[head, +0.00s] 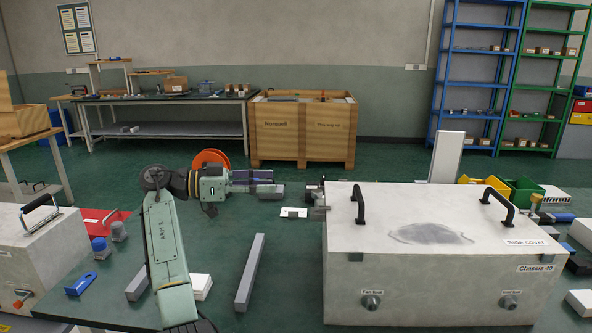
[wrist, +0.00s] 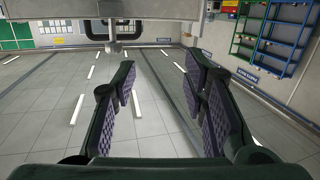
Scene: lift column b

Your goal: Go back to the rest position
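My gripper (head: 262,182) is at the end of my green arm, above the bench and left of the large grey chassis box (head: 440,278). It points right, toward the box's left end, with a gap between. In the wrist view my gripper (wrist: 162,80) shows two dark padded fingers spread well apart with nothing between them. The gripper is open and empty. My arm is bent, its forearm level.
The chassis box has two black handles (head: 359,205) on top. A grey bar (head: 250,272) lies on the bench between my arm and the box. A second handled box (head: 50,258) stands at left. A wooden crate (head: 303,130) stands behind on the floor.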

